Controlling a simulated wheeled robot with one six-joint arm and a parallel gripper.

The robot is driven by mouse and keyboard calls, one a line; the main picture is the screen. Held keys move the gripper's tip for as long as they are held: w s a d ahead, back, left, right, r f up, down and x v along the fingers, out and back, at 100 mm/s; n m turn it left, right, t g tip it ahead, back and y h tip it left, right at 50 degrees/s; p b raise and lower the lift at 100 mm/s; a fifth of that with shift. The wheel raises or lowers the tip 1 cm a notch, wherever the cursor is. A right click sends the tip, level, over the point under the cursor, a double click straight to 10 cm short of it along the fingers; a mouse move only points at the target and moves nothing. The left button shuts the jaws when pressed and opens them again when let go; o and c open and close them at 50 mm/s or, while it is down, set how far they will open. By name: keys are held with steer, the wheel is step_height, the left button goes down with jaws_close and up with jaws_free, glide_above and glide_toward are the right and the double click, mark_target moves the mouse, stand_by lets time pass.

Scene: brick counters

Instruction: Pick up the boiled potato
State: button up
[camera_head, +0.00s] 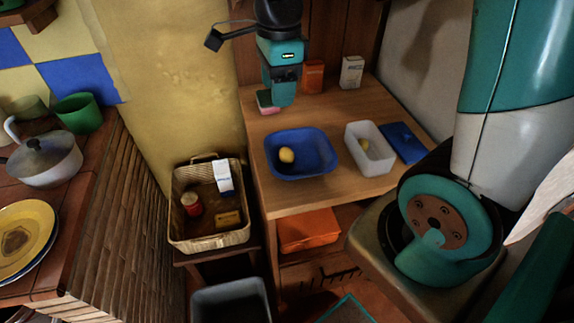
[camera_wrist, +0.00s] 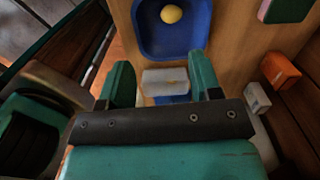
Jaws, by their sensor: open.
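A yellow rounded lump (camera_head: 286,155), which looks like the potato, lies in the blue tray (camera_head: 318,147) on the wooden table. The lump also shows in the wrist view (camera_wrist: 171,14), inside the tray (camera_wrist: 145,40) at the top. Another small yellow thing (camera_head: 364,145) sits in the white container (camera_head: 383,157) to the right; I cannot tell what it is. My gripper (camera_head: 283,98) is above the table's back part, behind the tray. In the wrist view its two fingers (camera_wrist: 162,78) are apart, with the white container (camera_wrist: 165,82) showing beyond the gap.
A pink sponge-like block (camera_head: 266,103) is beside my gripper. An orange box (camera_head: 313,77) and a white carton (camera_head: 351,72) stand at the back. A blue lid (camera_head: 403,143) lies right of the white container. A wicker basket (camera_head: 181,240) with items is at the left.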

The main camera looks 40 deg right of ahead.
steer(key=w+d+f+m, duration=0.1)
steer(key=d+f+m, duration=0.1)
steer(key=m, duration=0.1)
glide_toward(287, 151)
steer(key=shift+m, duration=0.3)
steer(key=f, duration=0.5)
steer(key=shift+w+a, duration=0.2)
steer(key=shift+a, duration=0.2)
steer(key=f, duration=0.5)
steer(key=shift+s+d+f, duration=0.1)
steer(key=shift+d+f, duration=0.1)
steer(key=shift+d, duration=0.1)
steer(key=c, duration=0.7)
